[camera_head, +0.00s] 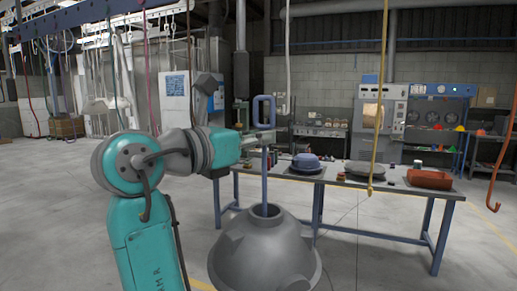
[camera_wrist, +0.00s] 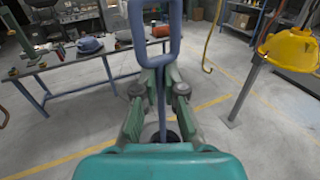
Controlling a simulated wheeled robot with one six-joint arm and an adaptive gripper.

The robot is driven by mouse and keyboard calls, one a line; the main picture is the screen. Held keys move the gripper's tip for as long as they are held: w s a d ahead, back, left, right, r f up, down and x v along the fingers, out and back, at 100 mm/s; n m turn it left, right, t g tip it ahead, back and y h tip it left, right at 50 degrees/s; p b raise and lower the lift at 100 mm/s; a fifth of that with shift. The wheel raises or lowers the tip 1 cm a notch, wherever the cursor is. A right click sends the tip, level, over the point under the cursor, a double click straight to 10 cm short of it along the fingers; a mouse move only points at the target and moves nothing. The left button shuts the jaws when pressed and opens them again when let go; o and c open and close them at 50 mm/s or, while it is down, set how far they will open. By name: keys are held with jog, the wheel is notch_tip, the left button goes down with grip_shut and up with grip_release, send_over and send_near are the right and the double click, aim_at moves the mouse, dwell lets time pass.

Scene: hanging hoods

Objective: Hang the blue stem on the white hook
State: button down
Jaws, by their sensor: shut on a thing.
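The blue stem (camera_head: 264,188) stands upright, with a rounded rectangular loop (camera_head: 264,99) at its top. A grey dome-shaped hood (camera_head: 264,255) is at its lower end, low in the head view. My gripper (camera_head: 262,138) is shut on the stem just below the loop. In the wrist view my gripper (camera_wrist: 160,85) has a finger on each side of the stem, and the loop (camera_wrist: 177,30) rises above them. The white hook (camera_head: 287,60) hangs from above, just right of and behind the loop in the picture. The loop and the hook appear apart; their depth gap is unclear.
A yellow hook (camera_head: 378,100) hangs right of the stem, and an orange hook (camera_head: 497,180) at the far right. A blue-legged table (camera_head: 405,191) with several parts stands behind. A yellow hood (camera_wrist: 290,48) shows in the wrist view. Floor at left is clear.

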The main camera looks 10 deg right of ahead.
jog(key=w+d, duration=0.4)
jog(key=w, duration=0.2)
jog(key=shift+w+d+f, duration=0.15)
jog(key=shift+w+d, duration=0.1)
jog(key=shift+d, duration=0.1)
dwell(0.5)
jog(key=shift+w+d, duration=0.4)
jog(key=shift+w, duration=0.1)
dwell(0.8)
jog(key=shift+w+d, duration=0.55)
jog(key=shift+w, duration=0.2)
jog(key=shift+w+d, duration=0.1)
jog(key=shift+w, duration=0.05)
jog(key=shift+w+d, duration=0.8)
jog(key=shift+w, duration=0.25)
jog(key=shift+f, duration=1.3)
dwell(1.0)
